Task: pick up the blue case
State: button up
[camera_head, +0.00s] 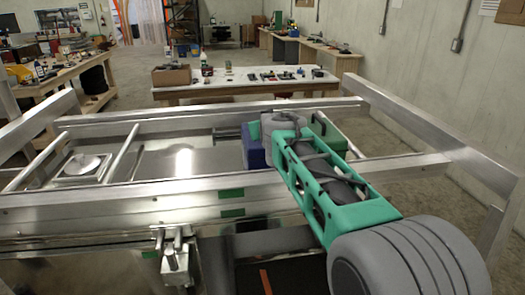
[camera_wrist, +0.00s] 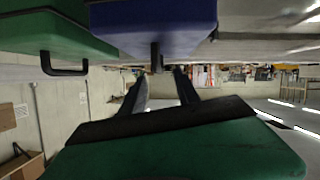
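The blue case (camera_head: 254,153) lies in the metal trailer, partly hidden behind my arm in the head view. In the wrist view the blue case (camera_wrist: 155,32) fills the top middle, and its dark handle (camera_wrist: 157,60) points toward the gap between my fingertips. My gripper (camera_wrist: 161,73) has its two dark fingers apart with nothing visibly held between them. In the head view my gripper (camera_head: 226,133) is at the blue case, mostly hidden by my own wrist. I cannot tell whether the fingers touch the handle.
A green case (camera_head: 326,130) lies right of the blue one; it also shows in the wrist view (camera_wrist: 55,35), close beside it. Metal trailer rails (camera_head: 250,190) surround them. The trailer floor (camera_head: 165,162) to the left is mostly clear. A table (camera_head: 245,85) stands behind.

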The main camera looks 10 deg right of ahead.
jog(key=p+x, duration=0.1)
jog(key=x, duration=0.2)
jog(key=p+x, duration=0.2)
jog(key=x, duration=0.1)
jog(key=shift+w+d+r, duration=0.1)
jog(key=shift+w+d, duration=0.05)
jog(key=shift+w, duration=0.15)
jog(key=shift+w+f, duration=0.25)
jog(key=shift+w, duration=0.1)
jog(key=shift+s, duration=0.1)
jog(key=shift+c, duration=0.5)
grip_shut()
jog(key=shift+r, duration=0.25)
